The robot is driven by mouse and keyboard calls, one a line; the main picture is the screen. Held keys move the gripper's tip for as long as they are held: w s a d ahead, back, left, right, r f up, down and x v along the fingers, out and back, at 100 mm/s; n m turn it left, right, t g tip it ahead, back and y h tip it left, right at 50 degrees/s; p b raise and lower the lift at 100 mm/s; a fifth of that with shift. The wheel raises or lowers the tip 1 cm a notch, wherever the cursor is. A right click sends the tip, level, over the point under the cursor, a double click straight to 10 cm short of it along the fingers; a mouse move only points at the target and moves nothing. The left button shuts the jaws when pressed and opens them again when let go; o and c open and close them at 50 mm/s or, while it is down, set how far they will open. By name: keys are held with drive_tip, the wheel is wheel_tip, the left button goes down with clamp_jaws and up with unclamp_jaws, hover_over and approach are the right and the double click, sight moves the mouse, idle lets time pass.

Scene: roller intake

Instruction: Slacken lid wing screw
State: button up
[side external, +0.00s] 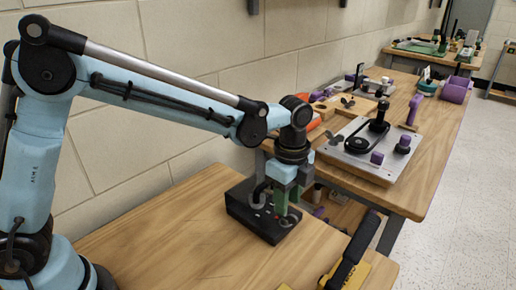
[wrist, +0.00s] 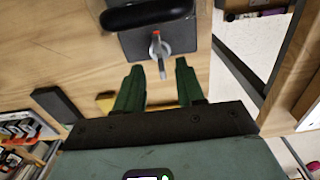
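A small dark box (side external: 255,222) with a dark grey lid sits on the wooden bench, below my gripper in the side external view. In the wrist view the lid (wrist: 188,36) carries a thick black handle (wrist: 145,14) and a grey wing screw (wrist: 158,50) with a red tip. My gripper (wrist: 158,70) has two green fingers, apart and with nothing between them that I can see gripped. The lower wing of the screw lines up with the gap between the fingertips. In the side external view my gripper (side external: 285,208) points down over the box; contact cannot be told.
A yellow and black tool (side external: 348,255) lies at the bench's front right edge. A second bench behind holds a metal plate (side external: 365,158) with a black belt and knobs. A gap separates the benches. The bench left of the box is clear.

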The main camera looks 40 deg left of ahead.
drive_tip(key=shift+f, duration=2.05)
clamp_jaws()
